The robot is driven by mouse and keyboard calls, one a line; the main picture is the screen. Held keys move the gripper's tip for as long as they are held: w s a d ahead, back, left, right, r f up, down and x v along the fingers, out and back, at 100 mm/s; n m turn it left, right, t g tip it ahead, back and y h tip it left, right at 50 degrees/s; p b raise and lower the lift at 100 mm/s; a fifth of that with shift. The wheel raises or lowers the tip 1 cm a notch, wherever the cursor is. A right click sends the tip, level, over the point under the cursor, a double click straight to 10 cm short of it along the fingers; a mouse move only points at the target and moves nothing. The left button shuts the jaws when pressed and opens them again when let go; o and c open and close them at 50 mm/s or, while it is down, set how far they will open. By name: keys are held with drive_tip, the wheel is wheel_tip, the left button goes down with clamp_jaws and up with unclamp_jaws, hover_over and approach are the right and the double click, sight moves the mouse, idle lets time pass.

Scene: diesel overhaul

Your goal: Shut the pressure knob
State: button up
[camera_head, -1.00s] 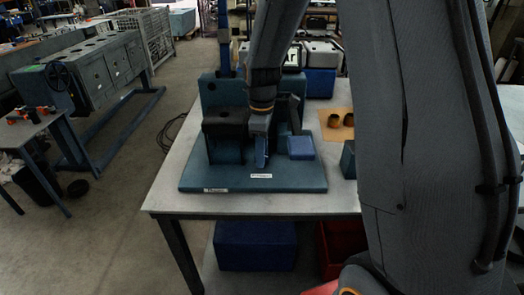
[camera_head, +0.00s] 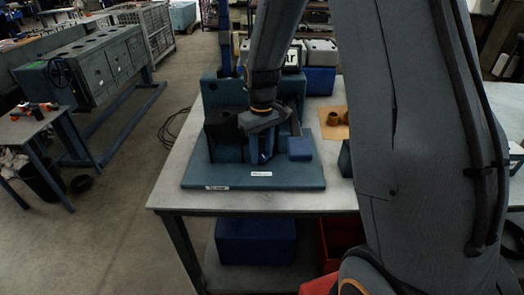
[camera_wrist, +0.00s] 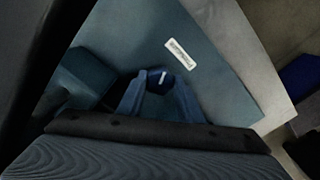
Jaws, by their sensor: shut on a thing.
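The pressure knob (camera_wrist: 158,84) is a dark blue round piece with a white mark, seen in the wrist view between my two fingers. My gripper (camera_wrist: 156,98) is shut on it, with one finger on each side. In the head view my gripper (camera_head: 262,156) points down in the middle of the blue-green test stand (camera_head: 228,177), and the knob is hidden there behind the fingers and wrist. The stand's base plate carries white labels (camera_head: 261,174), and one label (camera_wrist: 181,54) also shows in the wrist view.
A blue block (camera_head: 300,149) stands on the stand just right of my gripper. Brown rings lie on a tan mat (camera_head: 333,131) farther right. The pale table's (camera_head: 168,187) left front corner is clear. A blue bin (camera_head: 255,243) sits below.

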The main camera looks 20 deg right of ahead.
sight(262, 154)
drive_tip(key=shift+m, duration=0.3)
idle(0.4)
drive_tip(key=o, duration=1)
drive_tip(key=shift+o, duration=0.2)
drive_tip(key=shift+r, duration=0.1)
drive_tip(key=shift+r+b, duration=0.95)
drive_tip(key=shift+r, duration=2.9)
